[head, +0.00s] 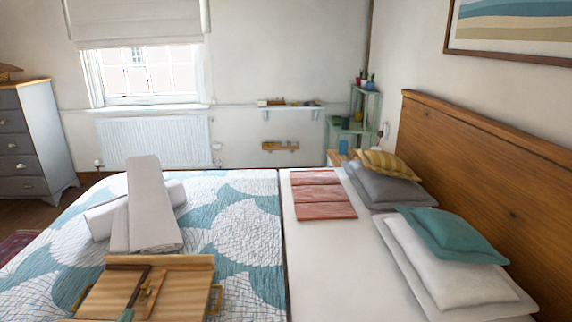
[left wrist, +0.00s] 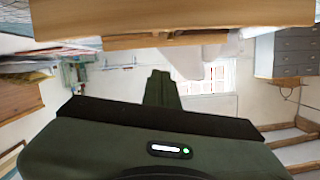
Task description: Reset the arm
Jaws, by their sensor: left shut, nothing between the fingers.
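My left gripper (left wrist: 160,88) shows in the left wrist view as a dark green body with its fingers together in the middle of the picture. It is shut and empty. That view is upside down, with a wooden surface (left wrist: 170,14) across its top, close to the gripper. In the head view I cannot clearly make out the gripper; a small dark green piece at the bottom edge, over the wooden tray (head: 180,263), may be part of it. My right gripper is not in view.
The tray, with yellow handles, lies on the patterned quilt (head: 240,250). Rolled white towels (head: 150,215) lie behind it. Folded pink cloth (head: 320,195), a teal cushion (head: 455,237) and other pillows lie toward the wooden headboard (head: 490,170). A grey drawer chest (head: 35,140) stands left.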

